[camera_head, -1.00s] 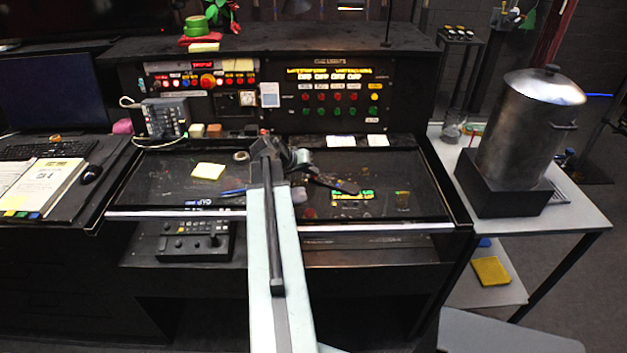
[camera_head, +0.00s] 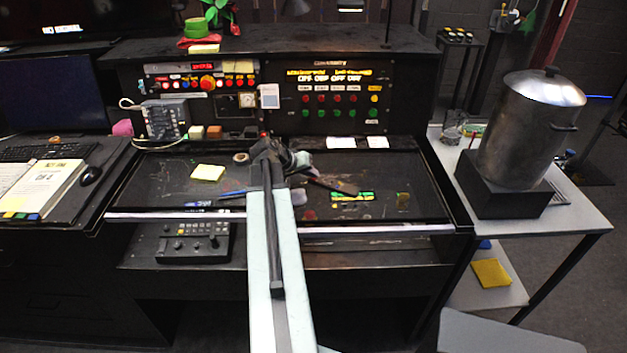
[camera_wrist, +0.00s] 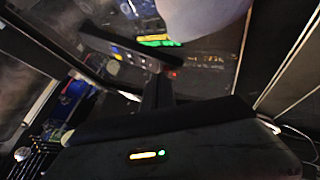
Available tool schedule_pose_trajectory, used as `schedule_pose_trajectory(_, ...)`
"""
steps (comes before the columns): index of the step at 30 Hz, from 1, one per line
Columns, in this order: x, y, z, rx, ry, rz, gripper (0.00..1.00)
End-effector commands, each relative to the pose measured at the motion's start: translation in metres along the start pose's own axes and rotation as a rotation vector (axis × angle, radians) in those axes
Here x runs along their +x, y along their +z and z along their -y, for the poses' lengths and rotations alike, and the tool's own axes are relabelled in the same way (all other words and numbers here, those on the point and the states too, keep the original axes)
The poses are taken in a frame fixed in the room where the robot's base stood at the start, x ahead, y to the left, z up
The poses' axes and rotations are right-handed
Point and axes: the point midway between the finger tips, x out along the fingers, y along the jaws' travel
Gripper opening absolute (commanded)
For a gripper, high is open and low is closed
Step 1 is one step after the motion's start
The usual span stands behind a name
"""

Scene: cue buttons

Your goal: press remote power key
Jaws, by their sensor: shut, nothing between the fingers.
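A dark elongated object that looks like the remote (camera_head: 334,186) lies on the black desk top, just right of my gripper (camera_head: 290,161) in the head view. In the wrist view a black bar with small coloured keys, likely the same remote (camera_wrist: 119,46), lies at the upper left. I cannot make out which key is the power key. My gripper is shut and empty, low over the desk. Its fingertips are small and dark in the head view, so I cannot tell whether they touch the remote.
A green-and-yellow item (camera_head: 352,196) and a yellow note pad (camera_head: 208,173) lie on the desk. A button panel (camera_head: 340,100) rises behind. A control box (camera_head: 193,242) sits on the shelf below.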

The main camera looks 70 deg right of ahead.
Motion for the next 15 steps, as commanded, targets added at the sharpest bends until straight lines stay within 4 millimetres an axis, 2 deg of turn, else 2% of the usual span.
schedule_pose_trajectory(6, -0.0095, -0.0068, -0.0065, 0.0, 0.0, 0.0, 0.0)
schedule_pose_trajectory(15, -0.0089, -0.0064, -0.006, 0.0, 0.0, 0.0, 0.0)
